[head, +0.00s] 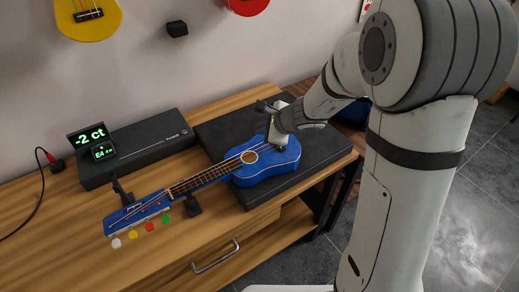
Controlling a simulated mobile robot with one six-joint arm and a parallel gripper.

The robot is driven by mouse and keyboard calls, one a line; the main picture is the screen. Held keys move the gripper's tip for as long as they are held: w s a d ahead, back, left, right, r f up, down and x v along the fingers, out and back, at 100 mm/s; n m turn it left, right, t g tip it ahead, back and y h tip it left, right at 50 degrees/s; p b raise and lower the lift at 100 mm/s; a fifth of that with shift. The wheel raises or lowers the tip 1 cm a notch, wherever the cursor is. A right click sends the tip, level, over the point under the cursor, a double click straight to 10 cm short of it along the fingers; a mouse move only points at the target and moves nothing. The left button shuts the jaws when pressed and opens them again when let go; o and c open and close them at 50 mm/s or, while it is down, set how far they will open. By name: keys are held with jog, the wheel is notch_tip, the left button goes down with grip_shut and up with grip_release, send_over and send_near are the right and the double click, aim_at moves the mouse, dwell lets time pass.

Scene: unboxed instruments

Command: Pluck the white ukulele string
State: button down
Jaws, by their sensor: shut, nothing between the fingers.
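A blue ukulele (262,172) lies on a black case or mat on the wooden table, its neck pointing to the lower left. Its pegs at the headstock are coloured: white (116,243), yellow (133,235), red (150,227) and green (167,219). The strings run along the neck over the sound hole, too thin here to tell which is white. My gripper (270,142) is shut and empty over the ukulele's body, just right of the sound hole. Its fingertips are small, and I cannot tell whether they touch a string.
A black tuner box (135,148) with a green display reading "-2 ct" (90,136) stands at the back left. Dark supports hold the neck (194,205) and headstock. Yellow (88,18) and red instruments hang on the wall. The table front is clear.

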jog(key=shift+f+b, duration=0.9)
jog(key=shift+f, duration=0.35)
dwell(1.1)
jog(key=shift+f+b, duration=0.4)
jog(key=shift+b, duration=0.15)
jog(key=shift+f+b, duration=0.25)
jog(key=shift+b, duration=0.1)
dwell(0.3)
jog(key=shift+r, duration=0.15)
jog(key=shift+r+p, duration=0.55)
jog(key=shift+r, duration=0.05)
jog(key=shift+r+p, duration=2)
jog(key=shift+r, duration=0.5)
